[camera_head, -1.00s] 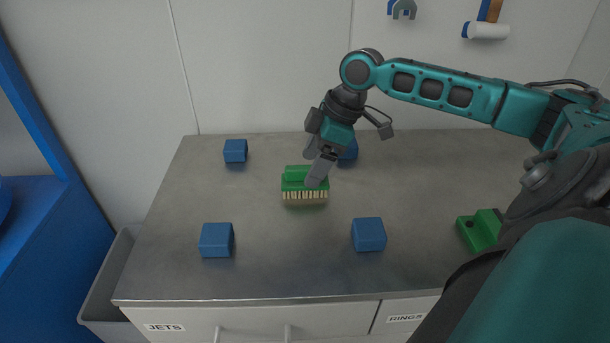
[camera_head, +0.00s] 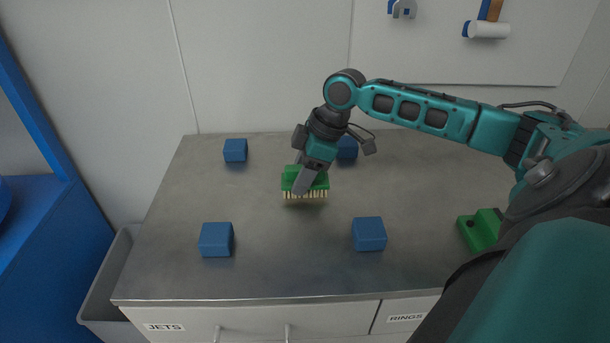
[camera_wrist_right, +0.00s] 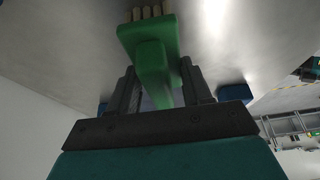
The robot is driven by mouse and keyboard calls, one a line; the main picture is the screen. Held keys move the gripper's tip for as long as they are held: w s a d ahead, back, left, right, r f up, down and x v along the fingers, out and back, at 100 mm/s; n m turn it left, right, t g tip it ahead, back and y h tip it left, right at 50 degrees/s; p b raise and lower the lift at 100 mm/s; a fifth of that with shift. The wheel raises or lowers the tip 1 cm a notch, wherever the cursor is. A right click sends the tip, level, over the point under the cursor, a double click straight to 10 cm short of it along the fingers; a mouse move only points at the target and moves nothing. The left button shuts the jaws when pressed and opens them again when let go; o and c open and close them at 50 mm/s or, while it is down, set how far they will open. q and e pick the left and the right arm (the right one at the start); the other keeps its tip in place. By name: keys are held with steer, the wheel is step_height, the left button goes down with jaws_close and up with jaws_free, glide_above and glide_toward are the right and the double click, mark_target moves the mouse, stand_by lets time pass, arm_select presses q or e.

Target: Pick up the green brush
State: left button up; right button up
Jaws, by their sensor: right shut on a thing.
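The green brush (camera_head: 321,181) with pale bristles stands bristles down on the grey table top (camera_head: 270,270), between several blue blocks. My right gripper (camera_head: 303,180) is down on the brush from above, and its near finger hides part of the green body. In the right wrist view the brush (camera_wrist_right: 148,42) has its raised green handle between the two dark fingers of my right gripper (camera_wrist_right: 160,88). The gripper is shut on the handle. I cannot tell whether the bristles touch the table. My left gripper is not in view.
Blue blocks stand at the table's front left (camera_head: 216,240), front right (camera_head: 369,234), back left (camera_head: 235,150) and behind my gripper (camera_head: 347,148). A green block-like part (camera_head: 481,230) lies at the right, beside my arm. The table's left middle is clear.

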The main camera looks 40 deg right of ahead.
mark_target(301, 166)
steer(key=c, duration=0.5)
steer(key=shift+r, duration=0.15)
steer(key=shift+r+p, duration=1.3)
steer(key=shift+r, duration=8.55)
